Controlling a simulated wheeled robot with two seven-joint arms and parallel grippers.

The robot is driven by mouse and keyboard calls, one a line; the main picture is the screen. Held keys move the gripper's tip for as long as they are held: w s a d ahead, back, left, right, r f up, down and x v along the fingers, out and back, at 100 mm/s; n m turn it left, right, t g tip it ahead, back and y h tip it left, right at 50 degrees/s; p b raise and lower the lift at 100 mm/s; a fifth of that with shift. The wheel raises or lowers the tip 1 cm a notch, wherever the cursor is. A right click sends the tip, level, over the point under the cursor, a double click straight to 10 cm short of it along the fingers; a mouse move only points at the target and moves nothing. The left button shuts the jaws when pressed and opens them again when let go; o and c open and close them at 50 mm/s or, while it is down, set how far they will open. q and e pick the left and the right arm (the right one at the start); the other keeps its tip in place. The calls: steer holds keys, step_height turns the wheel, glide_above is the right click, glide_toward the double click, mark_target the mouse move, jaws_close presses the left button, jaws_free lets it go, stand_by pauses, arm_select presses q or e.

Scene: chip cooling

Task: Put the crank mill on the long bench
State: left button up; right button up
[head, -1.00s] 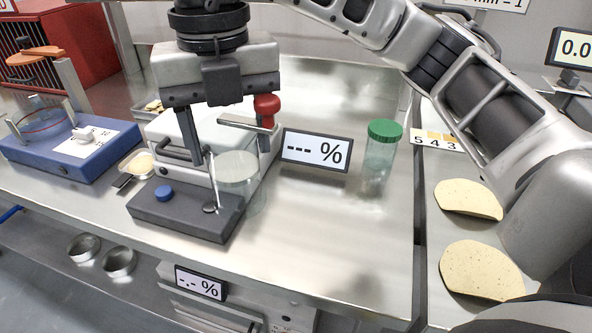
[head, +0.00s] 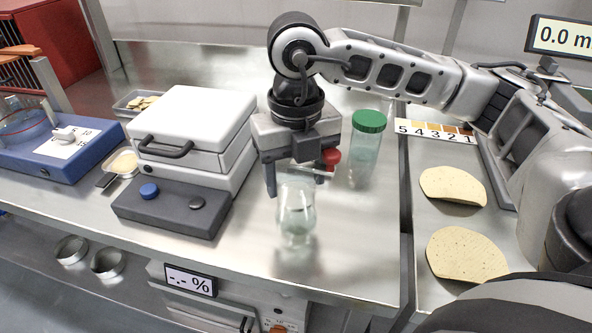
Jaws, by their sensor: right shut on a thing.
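The crank mill (head: 296,218) is a clear glass body with a crank arm and a red knob (head: 331,157) at its top. My right gripper (head: 299,185) is shut on its upper part, and the fingers hide some of it. The mill is upright over the bare front middle of the steel long bench (head: 345,265). A faint reflection shows below it; I cannot tell whether its base touches the bench. My left gripper is not in view.
A white press with a dark base (head: 165,212) stands left of the mill. A green-lidded jar (head: 366,150) stands behind it to the right. Flat chips (head: 466,254) lie on the right-hand surface, past a gap. The bench front right is clear.

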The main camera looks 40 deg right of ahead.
steer(key=shift+f+b, duration=0.25)
steer(key=shift+b, duration=0.1)
steer(key=o, duration=1.2)
steer(key=shift+r, duration=0.1)
steer(key=shift+c, duration=0.2)
step_height(320, 180, up, 12)
steer(key=shift+r+p, duration=0.2)
steer(key=shift+p, duration=0.8)
